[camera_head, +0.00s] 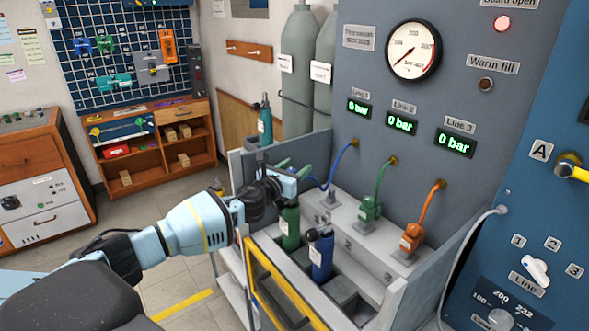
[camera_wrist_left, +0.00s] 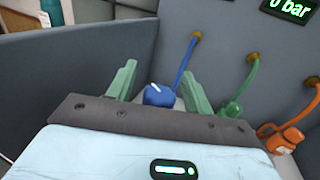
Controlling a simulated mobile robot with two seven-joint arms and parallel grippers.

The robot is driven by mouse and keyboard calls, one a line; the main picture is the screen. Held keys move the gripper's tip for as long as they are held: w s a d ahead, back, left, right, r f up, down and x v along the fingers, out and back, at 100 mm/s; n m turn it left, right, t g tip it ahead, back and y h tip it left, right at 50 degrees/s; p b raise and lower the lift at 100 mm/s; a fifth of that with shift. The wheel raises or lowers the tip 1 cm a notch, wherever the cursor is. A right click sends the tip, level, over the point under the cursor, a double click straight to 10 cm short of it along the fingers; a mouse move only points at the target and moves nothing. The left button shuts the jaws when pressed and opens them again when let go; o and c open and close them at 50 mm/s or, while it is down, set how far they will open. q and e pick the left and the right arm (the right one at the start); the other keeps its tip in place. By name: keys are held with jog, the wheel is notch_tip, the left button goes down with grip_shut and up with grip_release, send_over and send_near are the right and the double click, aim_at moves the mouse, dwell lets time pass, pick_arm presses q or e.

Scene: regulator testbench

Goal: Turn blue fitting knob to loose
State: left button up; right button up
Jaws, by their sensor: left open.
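The blue fitting knob (camera_wrist_left: 158,96) shows in the left wrist view, with a short white mark on top that leans to the upper left. A blue hose (camera_wrist_left: 186,62) runs from it up to the panel. My left gripper (camera_wrist_left: 159,84) is open, its two green fingers apart on either side of the knob; I cannot tell whether either touches it. My right gripper is not in view.
A green fitting (camera_head: 369,208) and an orange fitting (camera_head: 411,237) stand to the right on the same ledge. A green cylinder (camera_head: 290,227) and a blue cylinder (camera_head: 321,256) stand below in the bench. A grey side wall (camera_wrist_left: 80,62) rises at left.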

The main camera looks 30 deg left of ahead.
pick_arm(q)
jog(key=c, duration=1)
